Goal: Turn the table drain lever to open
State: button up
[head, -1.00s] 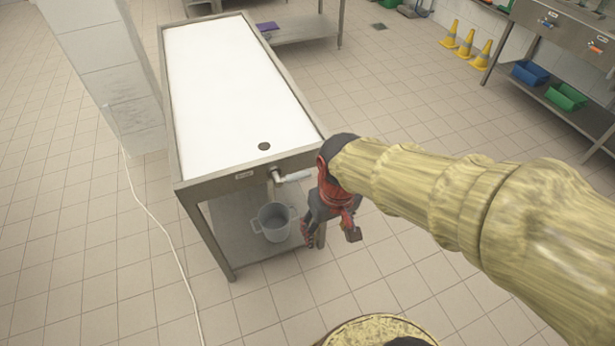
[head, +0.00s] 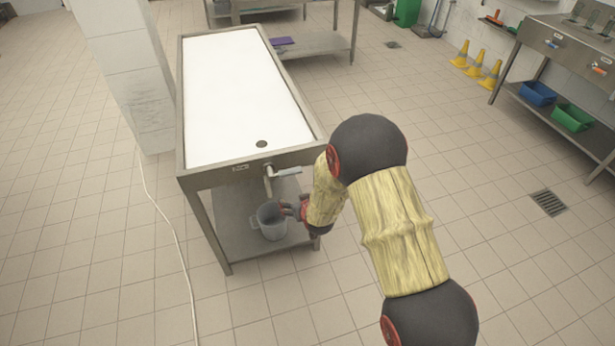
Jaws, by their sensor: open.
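The steel table (head: 185,110) has a white top with a dark drain hole near its front edge. The drain lever (head: 288,172) is a pale handle pointing right from the valve under the front rim. A drain pipe (head: 269,187) drops from the valve towards a grey bucket (head: 272,232) on the lower shelf. My gripper (head: 286,209) is open, below the lever and by the bucket's upper right rim. It points left. Whether its fingers touch the bucket cannot be told. My wrist hides part of the table's right front leg.
A white wall pillar (head: 125,70) stands left of the table, with a pale cable (head: 165,218) on the floor. Yellow cones (head: 475,66) and a steel sink bench (head: 560,45) are at the right. The tiled floor right of the table is clear.

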aim_at(291, 171)
jog(key=w+r+t+y, duration=0.1)
jog(key=w+r+t, duration=0.2)
jog(key=w+r, duration=0.3)
jog(key=x, duration=0.2)
jog(key=b+x, duration=0.1)
jog(key=x, duration=0.1)
jog(key=a+b+x, duration=0.1)
jog(key=x, duration=0.1)
jog(key=shift+r, duration=0.3)
jog(key=shift+s, duration=0.1)
jog(key=shift+c, duration=1.3)
jog(key=c, duration=1.5)
